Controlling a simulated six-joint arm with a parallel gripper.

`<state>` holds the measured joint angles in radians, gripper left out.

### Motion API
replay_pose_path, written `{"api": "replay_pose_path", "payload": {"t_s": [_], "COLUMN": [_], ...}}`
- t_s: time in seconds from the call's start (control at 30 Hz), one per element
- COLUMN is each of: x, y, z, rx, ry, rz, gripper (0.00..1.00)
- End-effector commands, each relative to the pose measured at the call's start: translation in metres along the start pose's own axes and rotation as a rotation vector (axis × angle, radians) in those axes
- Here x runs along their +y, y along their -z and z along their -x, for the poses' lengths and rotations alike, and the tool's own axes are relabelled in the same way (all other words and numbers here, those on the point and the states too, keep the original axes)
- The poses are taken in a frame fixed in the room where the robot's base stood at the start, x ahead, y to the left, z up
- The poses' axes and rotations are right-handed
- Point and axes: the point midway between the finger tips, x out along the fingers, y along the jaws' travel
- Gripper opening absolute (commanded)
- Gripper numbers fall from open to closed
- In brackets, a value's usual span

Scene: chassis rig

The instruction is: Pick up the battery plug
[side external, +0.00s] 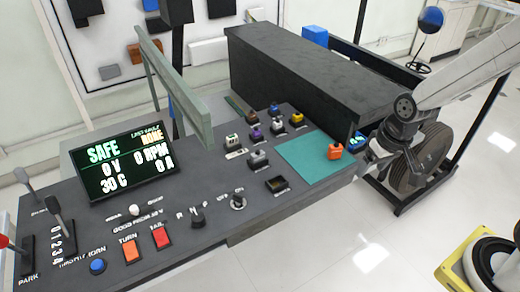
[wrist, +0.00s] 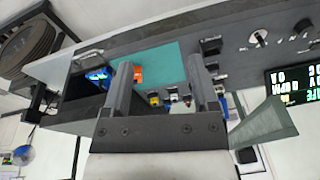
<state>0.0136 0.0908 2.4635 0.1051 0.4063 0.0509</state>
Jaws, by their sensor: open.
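A small orange block-like plug (side external: 335,151), which I take for the battery plug, stands at the right edge of the teal mat (side external: 305,160). In the wrist view the orange plug (wrist: 138,74) shows between my fingers, close beside the left one. My gripper (wrist: 157,58) is open and empty, its two grey fingers apart with the mat beyond them. In the side view my wrist is to the right of the console's end, near the plug; the fingers are hard to make out there. I cannot tell how far the fingertips are from the plug.
Several small coloured connectors (side external: 276,125) stand left of the mat. A long dark box (side external: 305,85) rises behind it. A lit blue device (side external: 357,140) sits right beside the plug. A display (side external: 125,160), switches and levers fill the console's left.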

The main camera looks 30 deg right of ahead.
Motion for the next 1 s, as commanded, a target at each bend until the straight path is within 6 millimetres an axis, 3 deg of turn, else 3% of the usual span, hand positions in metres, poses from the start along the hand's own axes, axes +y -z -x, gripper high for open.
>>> {"api": "replay_pose_path", "payload": {"t_s": [0.37, 1.0], "x": [-0.024, -0.07], "y": [0.061, 0.174], "z": [-0.037, -0.12], "rx": [-0.173, -0.532], "ry": [0.132, 0.478], "rz": [-0.482, -1.247], "gripper": [0.76, 0.76]}}
